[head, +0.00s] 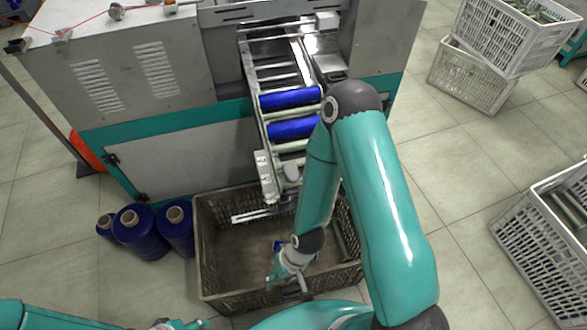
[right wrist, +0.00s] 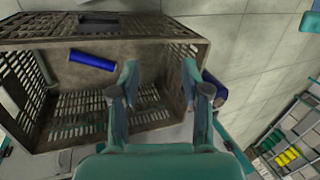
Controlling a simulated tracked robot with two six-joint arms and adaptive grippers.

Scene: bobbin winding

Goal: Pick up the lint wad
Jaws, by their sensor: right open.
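I cannot make out the lint wad in either view; it may be hidden by my right arm or gripper. My right gripper (head: 287,286) is at the near side of the brown crate (head: 206,250), low over its rim. In the right wrist view the right gripper (right wrist: 161,80) is open, its two fingers apart, with nothing visible held between them. The crate (right wrist: 110,42) fills much of that view. Part of my left gripper (head: 178,325) shows at the bottom edge of the head view, too cropped to tell its state.
A blue bobbin (right wrist: 93,60) lies in the crate. Blue bobbins (head: 290,98) rest on the machine's chute (head: 252,82) above it. Blue thread cones (head: 140,235) stand left of the crate. White crates (head: 470,75) stand at the right, with clear floor (head: 455,180) between.

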